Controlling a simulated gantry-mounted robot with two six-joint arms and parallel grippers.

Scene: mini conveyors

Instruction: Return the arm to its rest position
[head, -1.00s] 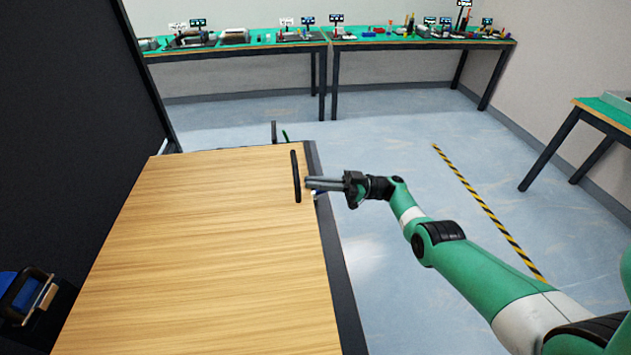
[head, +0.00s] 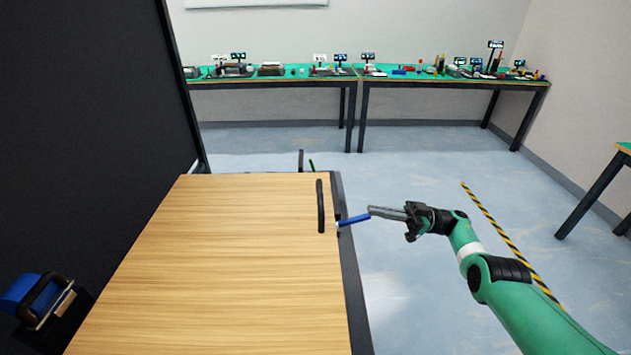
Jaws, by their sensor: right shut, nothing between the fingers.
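My right arm (head: 510,290), green with black and white joints, comes in from the lower right. My right gripper (head: 372,212) is shut and empty, with its fingers pointing left. It hangs over the floor just right of the wooden panel (head: 230,270). A blue bar (head: 353,220) sticks out from the panel's right edge, its outer end close to the fingertips in the picture. I cannot tell if they touch. My left gripper is not in view.
A black handle (head: 320,206) stands on the panel near its right edge. A dark wall (head: 90,120) rises at the left. A blue and black object (head: 38,300) sits at lower left. Green-topped tables (head: 450,80) stand at the back. Open floor lies to the right.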

